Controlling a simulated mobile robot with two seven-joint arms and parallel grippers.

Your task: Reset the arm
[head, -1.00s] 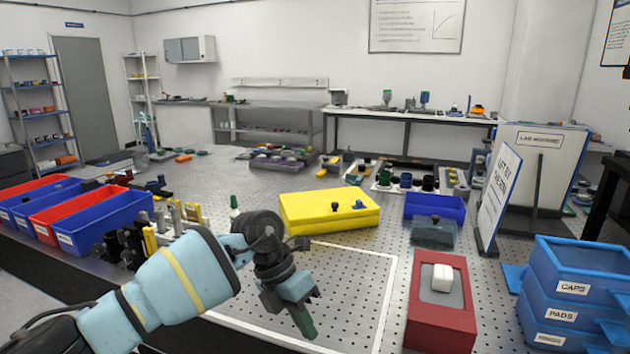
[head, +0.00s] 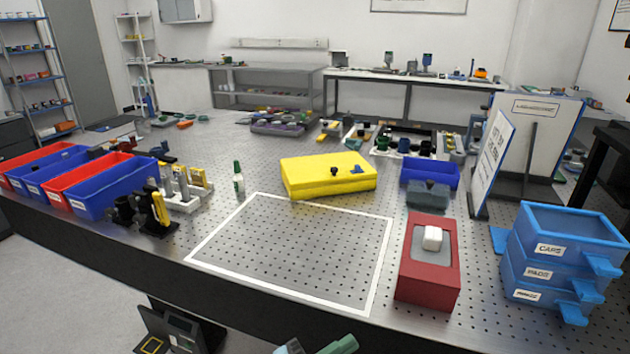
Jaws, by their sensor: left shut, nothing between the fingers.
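My left gripper (head: 343,345) shows only in part at the bottom edge of the head view, below the front edge of the perforated bench (head: 480,325). Its greenish fingers are shut and hold nothing. The rest of my left arm is mostly out of the picture. My right gripper is not in view. The white-outlined rectangle (head: 300,252) on the bench is empty, and my left gripper is apart from everything on the bench.
A red box with a white block (head: 432,238) stands right of the outline. A yellow case (head: 310,180) lies behind it. Blue drawers (head: 560,270) stand at right. Red and blue bins (head: 110,190) and a green-capped bottle (head: 239,182) are at left.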

